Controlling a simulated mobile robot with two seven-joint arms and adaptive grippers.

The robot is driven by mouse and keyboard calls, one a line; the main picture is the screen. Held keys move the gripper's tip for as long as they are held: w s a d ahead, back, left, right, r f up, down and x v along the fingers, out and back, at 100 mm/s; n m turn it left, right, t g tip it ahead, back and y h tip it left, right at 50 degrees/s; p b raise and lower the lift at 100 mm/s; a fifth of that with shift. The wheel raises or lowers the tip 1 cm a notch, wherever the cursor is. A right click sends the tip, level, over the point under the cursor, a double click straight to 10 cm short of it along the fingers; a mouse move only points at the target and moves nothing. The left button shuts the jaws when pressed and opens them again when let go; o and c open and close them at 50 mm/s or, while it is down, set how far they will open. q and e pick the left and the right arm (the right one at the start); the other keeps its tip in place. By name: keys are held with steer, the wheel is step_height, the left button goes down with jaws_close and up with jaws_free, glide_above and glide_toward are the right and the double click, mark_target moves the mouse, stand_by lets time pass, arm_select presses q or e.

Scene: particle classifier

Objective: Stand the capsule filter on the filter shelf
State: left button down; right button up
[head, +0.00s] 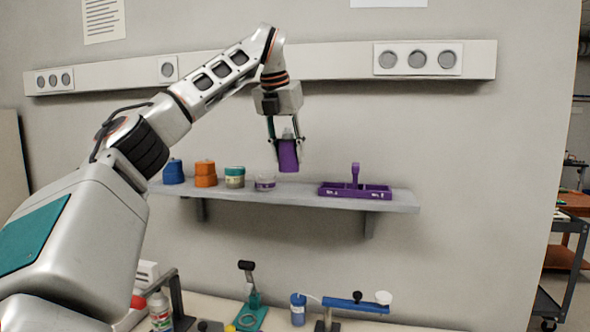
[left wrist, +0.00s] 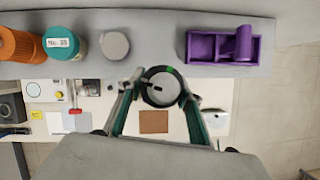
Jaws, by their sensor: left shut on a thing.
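My left gripper (head: 286,140) is shut on a purple, roughly cylindrical piece with a grey top, which looks like the capsule filter (head: 288,157). It hangs upright above the grey wall shelf (head: 300,198), apart from it. In the left wrist view, the gripper (left wrist: 158,92) grips the round piece (left wrist: 160,78) from above. There it lies beyond the front edge of the shelf (left wrist: 160,60), over the bench below. My right gripper is in neither view.
Shelf between clear jar and tray is free. Equipment stands on the bench (head: 400,326) below.

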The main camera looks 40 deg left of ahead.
arm_select(q)
steer(key=w+a+f+p, duration=0.1)
steer(key=w, duration=0.1)
steer(key=w+a+p, duration=0.1)
steer(key=w, duration=0.1)
steer(key=w+a+f+p, duration=0.1)
steer(key=w+a, duration=0.1)
steer(key=w, duration=0.1)
steer(key=shift+f+p, duration=0.3)
steer(key=shift+p, duration=0.05)
steer(key=shift+d+f, duration=0.1)
steer(key=shift+f, duration=0.75)
step_height(320, 180, down, 2)
steer(key=shift+f, duration=0.1)
steer(key=shift+w+f, duration=0.25)
steer(key=c, duration=1.4)
jaws_free()
steer(key=shift+f, duration=0.15)
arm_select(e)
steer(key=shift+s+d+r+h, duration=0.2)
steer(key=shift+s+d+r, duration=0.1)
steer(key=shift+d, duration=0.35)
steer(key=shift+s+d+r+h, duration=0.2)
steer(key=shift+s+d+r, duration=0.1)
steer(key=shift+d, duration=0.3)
